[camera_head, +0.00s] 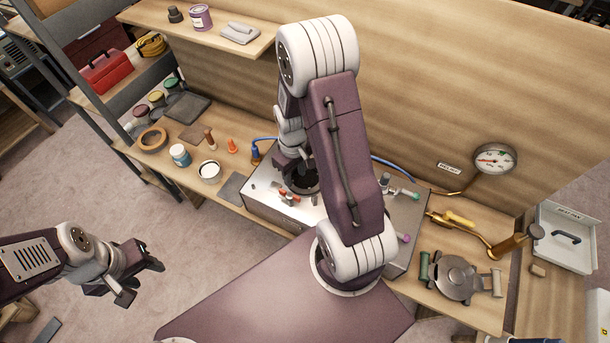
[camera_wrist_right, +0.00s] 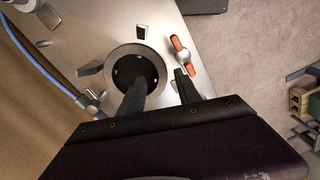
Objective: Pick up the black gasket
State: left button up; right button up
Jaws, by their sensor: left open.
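A round black part, which looks like the black gasket (camera_head: 301,180), lies in the round opening on top of the metal box (camera_head: 262,199). It also shows in the right wrist view (camera_wrist_right: 122,70) as a dark disc or ring with small light spots. My right gripper (camera_wrist_right: 158,78) is open above the box, with one finger over the black part and the other beyond its rim. In the head view the right gripper (camera_head: 290,160) is partly hidden by my arm. My left gripper (camera_head: 141,279) is open and empty over the floor at the left.
An orange-handled valve (camera_wrist_right: 181,52) stands close beside the right gripper's outer finger. Blue hose (camera_wrist_right: 45,68) runs along the box's back edge. A pressure gauge (camera_head: 494,158) and brass pipe stand to the right. A jar (camera_head: 180,155) and white cup (camera_head: 209,172) stand left on the bench.

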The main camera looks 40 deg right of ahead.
aim_at(294, 188)
jog(key=shift+w+a+f, duration=0.1)
jog(key=shift+w+f, duration=0.35)
jog(key=shift+f, duration=0.35)
jog(key=f+p, duration=0.1)
jog(key=f, duration=0.3)
jog(key=shift+s+f, duration=0.1)
jog(key=shift+s, duration=0.1)
jog(key=shift+w+f, duration=0.25)
jog(key=shift+f, duration=0.2)
jog(key=shift+s, duration=0.1)
grip_shut()
